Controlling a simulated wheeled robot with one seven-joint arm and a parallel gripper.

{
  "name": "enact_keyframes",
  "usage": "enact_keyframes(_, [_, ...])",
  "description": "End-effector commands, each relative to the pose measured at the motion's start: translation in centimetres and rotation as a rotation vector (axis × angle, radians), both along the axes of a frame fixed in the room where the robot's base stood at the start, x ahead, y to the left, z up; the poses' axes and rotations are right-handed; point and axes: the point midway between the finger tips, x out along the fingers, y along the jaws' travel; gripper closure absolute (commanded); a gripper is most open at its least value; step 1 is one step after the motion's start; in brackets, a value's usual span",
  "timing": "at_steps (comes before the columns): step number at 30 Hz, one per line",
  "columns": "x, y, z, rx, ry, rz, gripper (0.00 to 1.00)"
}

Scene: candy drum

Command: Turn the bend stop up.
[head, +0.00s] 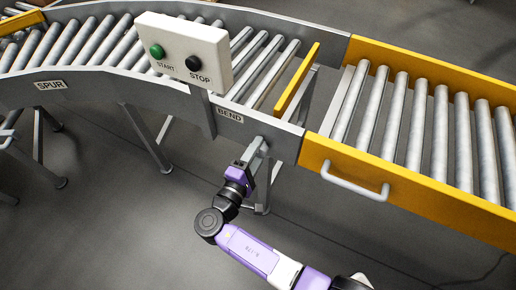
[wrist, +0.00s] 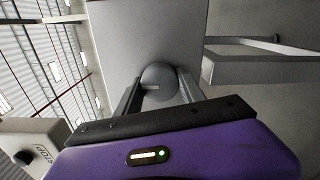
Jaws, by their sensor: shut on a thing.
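The BEND label (head: 229,115) is on the grey side rail of the curved conveyor in the head view. Below the label is my gripper (head: 246,163), against the grey lever of the bend stop, which my gripper mostly hides. In the wrist view my gripper (wrist: 158,92) is shut on a round grey knob (wrist: 160,76), with one finger on each side. A plain grey panel (wrist: 135,40) fills the view behind the knob.
A control box (head: 185,48) with START and STOP buttons stands above the bend; its corner also shows in the wrist view (wrist: 40,140). A yellow-sided roller section with a handle (head: 355,187) is at right. Conveyor legs (head: 145,137) stand below. Floor in front is clear.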

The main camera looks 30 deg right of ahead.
Motion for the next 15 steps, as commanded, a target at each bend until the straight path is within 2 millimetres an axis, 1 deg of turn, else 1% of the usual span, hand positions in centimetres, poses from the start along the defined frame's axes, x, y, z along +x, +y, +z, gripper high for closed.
enact_keyframes(14, [-0.04, 0.12, -0.15, -0.008, 0.014, 0.004, 0.94])
enact_keyframes(15, [-0.04, 0.12, -0.15, -0.008, 0.014, 0.004, 0.46])
